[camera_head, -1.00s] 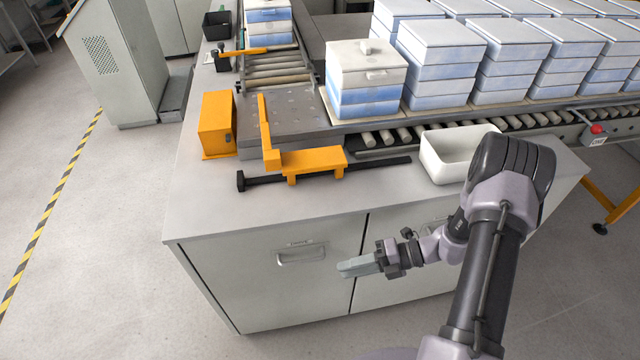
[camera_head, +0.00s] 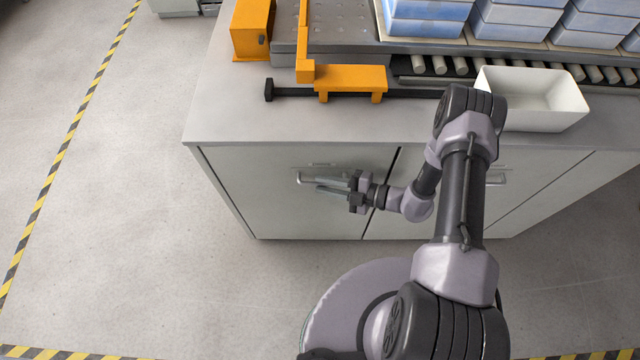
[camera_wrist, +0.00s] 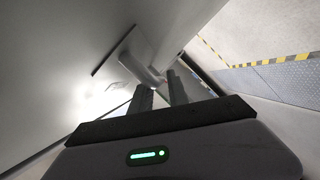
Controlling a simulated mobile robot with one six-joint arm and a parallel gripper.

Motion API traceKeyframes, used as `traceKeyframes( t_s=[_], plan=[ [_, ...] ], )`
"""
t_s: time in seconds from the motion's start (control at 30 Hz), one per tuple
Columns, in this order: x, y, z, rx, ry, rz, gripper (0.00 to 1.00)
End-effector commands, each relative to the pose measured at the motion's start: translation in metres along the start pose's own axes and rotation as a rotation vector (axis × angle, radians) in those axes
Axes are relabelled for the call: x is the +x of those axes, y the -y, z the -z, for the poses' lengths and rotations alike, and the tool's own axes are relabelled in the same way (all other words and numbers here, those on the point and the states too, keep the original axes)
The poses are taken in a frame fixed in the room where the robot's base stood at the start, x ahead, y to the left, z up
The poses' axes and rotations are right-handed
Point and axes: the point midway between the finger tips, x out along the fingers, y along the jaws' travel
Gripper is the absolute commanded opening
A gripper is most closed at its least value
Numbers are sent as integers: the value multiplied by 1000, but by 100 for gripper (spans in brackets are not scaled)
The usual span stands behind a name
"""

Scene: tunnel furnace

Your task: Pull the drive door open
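The drive door (camera_head: 265,205) is the left grey door of the cabinet, and it is shut. Its pale bar handle (camera_head: 303,178) sits near the top edge. My gripper (camera_head: 320,185) is at the right end of this handle, its two fingers apart. In the wrist view, the handle (camera_wrist: 143,68) lies just beyond the fingertips of my gripper (camera_wrist: 160,84). A gap shows between the fingers, and I cannot tell whether they touch the handle. The gripper partly hides the door and handle in the head view.
A second cabinet door with its own handle (camera_head: 495,180) is to the right, partly behind my arm. The worktop (camera_head: 225,118) above holds an orange fixture (camera_head: 350,78) and a white bin (camera_head: 540,95). Open floor (camera_head: 150,190) lies left of the cabinet.

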Motion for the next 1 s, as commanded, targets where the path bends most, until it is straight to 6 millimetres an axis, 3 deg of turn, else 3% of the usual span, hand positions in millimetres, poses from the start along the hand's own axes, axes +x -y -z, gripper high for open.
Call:
traceKeyframes(
  t_s=[0.17,0.47,0.57,1.0],
  plan=[
    [16,0,0,0,-1,0,21],
    [18,-1,0,-1,0,-1,21],
    [18,-1,0,-1,0,-1,1],
    [17,0,0,-1,0,-1,0]
  ],
)
